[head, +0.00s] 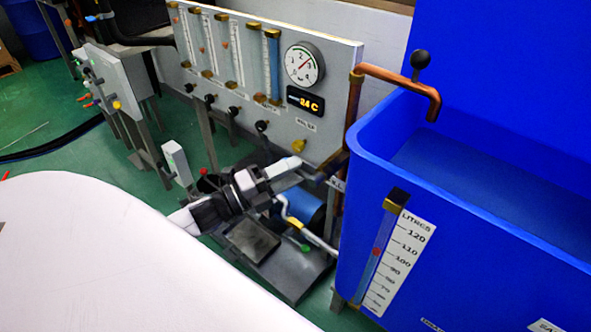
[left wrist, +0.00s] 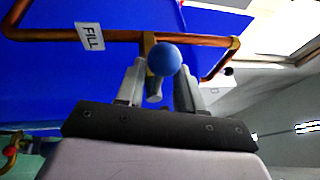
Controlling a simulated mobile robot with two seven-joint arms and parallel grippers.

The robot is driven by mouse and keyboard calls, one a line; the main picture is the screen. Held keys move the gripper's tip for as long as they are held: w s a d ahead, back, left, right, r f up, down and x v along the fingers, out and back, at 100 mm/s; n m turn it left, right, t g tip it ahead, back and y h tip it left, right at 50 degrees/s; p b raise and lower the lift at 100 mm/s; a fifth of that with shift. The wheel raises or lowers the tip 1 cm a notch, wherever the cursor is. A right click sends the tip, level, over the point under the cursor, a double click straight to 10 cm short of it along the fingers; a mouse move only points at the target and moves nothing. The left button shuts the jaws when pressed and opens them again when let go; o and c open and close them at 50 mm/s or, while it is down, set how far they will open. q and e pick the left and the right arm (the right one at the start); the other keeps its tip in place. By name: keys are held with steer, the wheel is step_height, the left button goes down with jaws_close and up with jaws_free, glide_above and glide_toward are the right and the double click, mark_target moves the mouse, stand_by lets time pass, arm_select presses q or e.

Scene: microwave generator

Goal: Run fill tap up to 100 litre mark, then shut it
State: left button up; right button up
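My left gripper (head: 300,172) is beside the FILL pipe, left of the blue tank (head: 475,255). In the left wrist view its two fingers (left wrist: 159,90) stand apart on either side of a blue ball knob (left wrist: 164,60), in front of the copper fill pipe (left wrist: 115,36) with its FILL label (left wrist: 90,36). I cannot tell whether the fingers touch the knob. The tank's litre scale (head: 400,255) has a sight tube with a red mark (head: 377,250) at about 100. The copper spout (head: 415,87) hangs over the tank rim; no stream shows. My right gripper is out of view.
A grey panel (head: 270,125) with flow tubes, a dial (head: 304,65) and a 24 C display (head: 305,101) stands behind my gripper. A black ball knob (head: 420,60) tops the spout. A blue cylindrical unit (head: 303,211) is below. A white surface (head: 90,260) fills the lower left.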

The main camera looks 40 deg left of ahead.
arm_select(q)
steer(key=shift+w+d+r, duration=0.1)
steer(key=shift+w+d, duration=0.25)
steer(key=shift+w, duration=0.3)
steer(key=shift+c, duration=0.3)
